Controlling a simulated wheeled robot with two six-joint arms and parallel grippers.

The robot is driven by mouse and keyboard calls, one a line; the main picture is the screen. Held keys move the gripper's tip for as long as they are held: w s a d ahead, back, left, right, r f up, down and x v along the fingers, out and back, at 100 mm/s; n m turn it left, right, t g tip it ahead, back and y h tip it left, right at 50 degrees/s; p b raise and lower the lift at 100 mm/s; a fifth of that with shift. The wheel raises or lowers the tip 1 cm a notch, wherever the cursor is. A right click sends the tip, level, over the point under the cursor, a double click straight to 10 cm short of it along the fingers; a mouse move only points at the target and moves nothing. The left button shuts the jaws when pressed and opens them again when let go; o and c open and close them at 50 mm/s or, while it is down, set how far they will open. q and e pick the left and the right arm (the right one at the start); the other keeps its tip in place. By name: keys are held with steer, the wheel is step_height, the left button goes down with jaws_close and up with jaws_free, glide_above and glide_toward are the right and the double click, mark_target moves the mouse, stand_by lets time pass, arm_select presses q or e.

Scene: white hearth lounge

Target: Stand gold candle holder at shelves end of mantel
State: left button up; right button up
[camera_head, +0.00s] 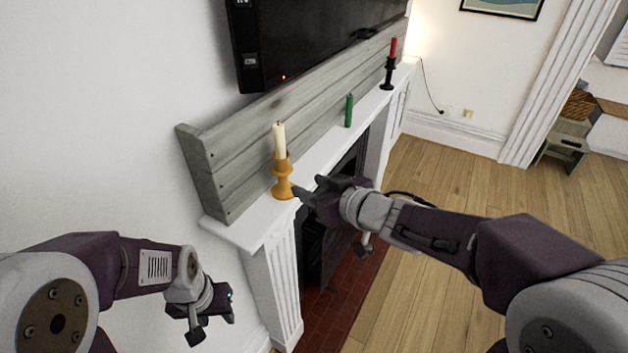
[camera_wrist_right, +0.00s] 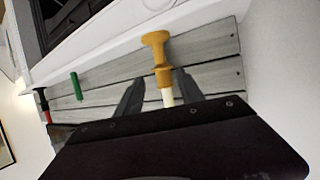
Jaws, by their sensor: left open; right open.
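The gold candle holder (camera_head: 282,181) stands upright on the near end of the white mantel (camera_head: 253,226), with a cream candle (camera_head: 279,139) in it. My right gripper (camera_head: 302,190) is just right of the holder, fingers pointing towards it. In the right wrist view the picture is inverted; the open fingers (camera_wrist_right: 158,80) appear on either side of the candle and upper holder (camera_wrist_right: 156,45). I cannot tell whether they touch it; nothing looks gripped. My left gripper (camera_head: 213,322) is open and empty, low at the left, below the mantel.
A green candle (camera_head: 349,111) stands mid-mantel, and a red candle in a black holder (camera_head: 388,73) at the far end. Grey planks (camera_head: 240,150) back the mantel, below a black TV (camera_head: 300,40). A small stand with a basket (camera_head: 578,104) is far right. Wooden floor is clear.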

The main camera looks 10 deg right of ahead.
steer(key=shift+s+d+r, duration=0.1)
steer(key=shift+s+d, duration=0.05)
steer(key=shift+s, duration=0.15)
steer(key=s+d+f+m+g+h, duration=0.2)
steer(key=d+f+m+g+h, duration=0.3)
steer(key=d+f, duration=0.65)
steer(key=s+f+g+h, duration=0.1)
steer(key=s+f+g, duration=0.1)
steer(key=s+f, duration=0.2)
steer(key=s+f+m+g, duration=0.1)
steer(key=s+f+g, duration=0.2)
steer(key=s, duration=0.7)
step_height(320, 180, down, 2)
steer(key=shift+d+f+h, duration=0.2)
steer(key=shift+d+h, duration=0.2)
steer(key=shift+d, duration=0.05)
